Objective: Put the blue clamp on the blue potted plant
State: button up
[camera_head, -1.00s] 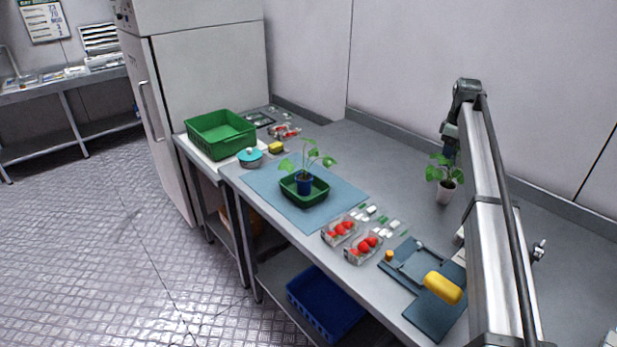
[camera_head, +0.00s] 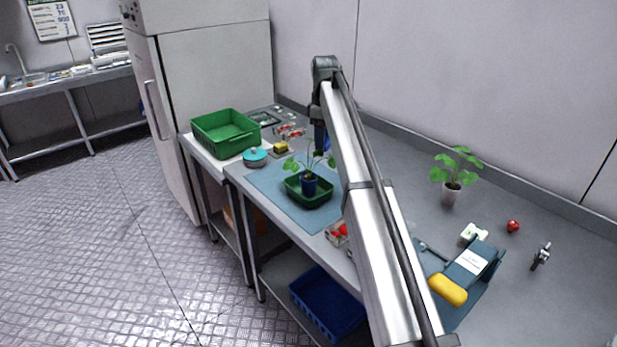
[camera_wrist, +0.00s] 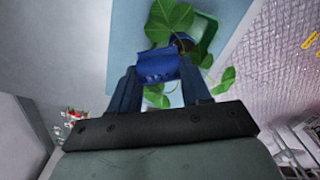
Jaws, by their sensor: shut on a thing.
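The blue potted plant (camera_head: 309,184) stands upright in a green tray (camera_head: 323,200) on a blue mat (camera_head: 268,180). It also shows in the wrist view, where its dark pot (camera_wrist: 183,42) is partly hidden beyond the clamp. My gripper (camera_head: 323,150) is above and just behind the plant, partly hidden by my arm. In the wrist view, my gripper (camera_wrist: 157,78) is shut on the blue clamp (camera_wrist: 157,64), held between its fingertips. Leaves (camera_wrist: 170,17) lie beyond and beside the clamp. I cannot tell whether the clamp touches the plant.
A green crate (camera_head: 225,147), a teal-lidded pot (camera_head: 255,158) and a yellow sponge (camera_head: 281,147) are left of the mat. Berry punnets (camera_head: 337,234) are in front, partly behind my arm.

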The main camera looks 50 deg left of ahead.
jog(key=r, duration=0.1)
send_over(308, 176)
jog(key=shift+f+m, duration=1.4)
jog(key=shift+f, duration=1.05)
jog(key=shift+f+m, duration=1.4)
jog(key=shift+f, duration=1)
jog(key=shift+f, duration=0.15)
jog(key=o, duration=1)
notch_tip(308, 176, up, 12)
jog(key=shift+r, duration=0.2)
